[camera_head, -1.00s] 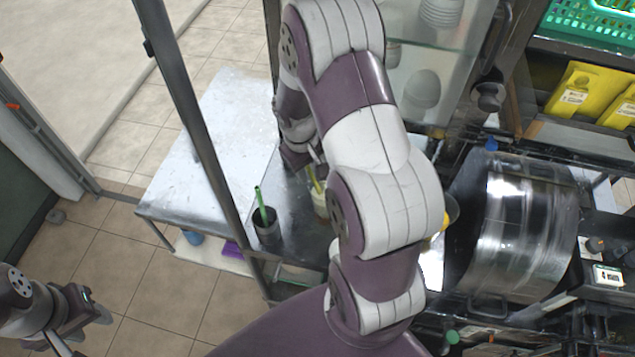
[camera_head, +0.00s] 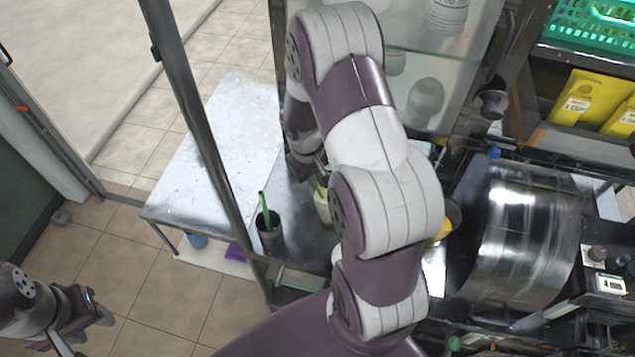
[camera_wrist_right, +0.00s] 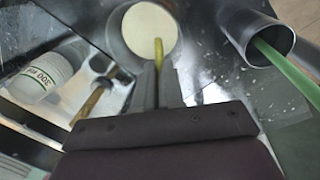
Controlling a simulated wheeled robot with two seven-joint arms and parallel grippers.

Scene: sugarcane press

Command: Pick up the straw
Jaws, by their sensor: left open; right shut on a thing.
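A yellow straw (camera_wrist_right: 158,52) reaches from between my right gripper's fingers (camera_wrist_right: 160,92) to a round cup with a pale cream inside (camera_wrist_right: 138,28). My right gripper is shut on this straw. In the head view the pale cup (camera_head: 323,208) is partly hidden by my right arm, which also covers most of the right gripper. A green straw (camera_head: 263,203) leans in a dark metal cup (camera_head: 269,238) on the counter; they also show at the right of the right wrist view. My left gripper (camera_head: 100,312) is open and empty, low at the left, over the floor.
A white-topped table (camera_head: 225,125) stands behind a vertical metal post (camera_head: 195,120). A glass cabinet (camera_head: 405,70) is behind my right arm, with a large metal drum (camera_head: 525,235) to the right. A white bottle (camera_wrist_right: 45,75) lies left in the right wrist view.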

